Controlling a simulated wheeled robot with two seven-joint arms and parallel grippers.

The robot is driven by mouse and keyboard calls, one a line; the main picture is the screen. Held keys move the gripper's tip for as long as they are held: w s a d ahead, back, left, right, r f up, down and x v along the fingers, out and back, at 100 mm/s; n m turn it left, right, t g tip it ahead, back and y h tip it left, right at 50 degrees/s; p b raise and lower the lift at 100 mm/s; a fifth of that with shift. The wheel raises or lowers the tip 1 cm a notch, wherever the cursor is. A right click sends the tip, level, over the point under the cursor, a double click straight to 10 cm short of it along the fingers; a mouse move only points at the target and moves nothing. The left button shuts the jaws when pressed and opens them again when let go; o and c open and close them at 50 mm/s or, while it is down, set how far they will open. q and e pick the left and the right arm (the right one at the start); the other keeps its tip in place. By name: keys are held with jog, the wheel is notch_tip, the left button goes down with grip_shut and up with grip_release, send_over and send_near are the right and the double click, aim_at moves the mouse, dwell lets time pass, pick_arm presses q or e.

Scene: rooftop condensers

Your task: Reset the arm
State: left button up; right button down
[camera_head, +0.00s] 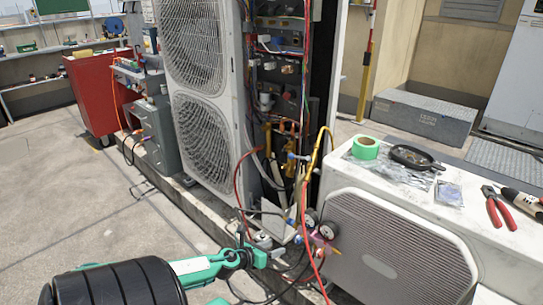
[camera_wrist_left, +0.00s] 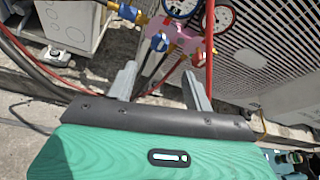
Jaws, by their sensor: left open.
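My left arm comes in from the bottom left of the head view, and its teal and black left gripper (camera_head: 247,256) is low in front of the condensers. In the left wrist view the two grey fingers of the left gripper (camera_wrist_left: 158,80) stand apart with nothing held between them. Beyond the fingers is a gauge manifold (camera_wrist_left: 180,48) with round dials and blue and yellow fittings. The dials of the gauge manifold (camera_head: 320,224) also show in the head view, to the right of the gripper. My right gripper is in neither view.
A tall opened condenser (camera_head: 203,140) stands ahead, with hoses hanging down. A red cabinet (camera_head: 97,92) is back left. Floor at left is clear.

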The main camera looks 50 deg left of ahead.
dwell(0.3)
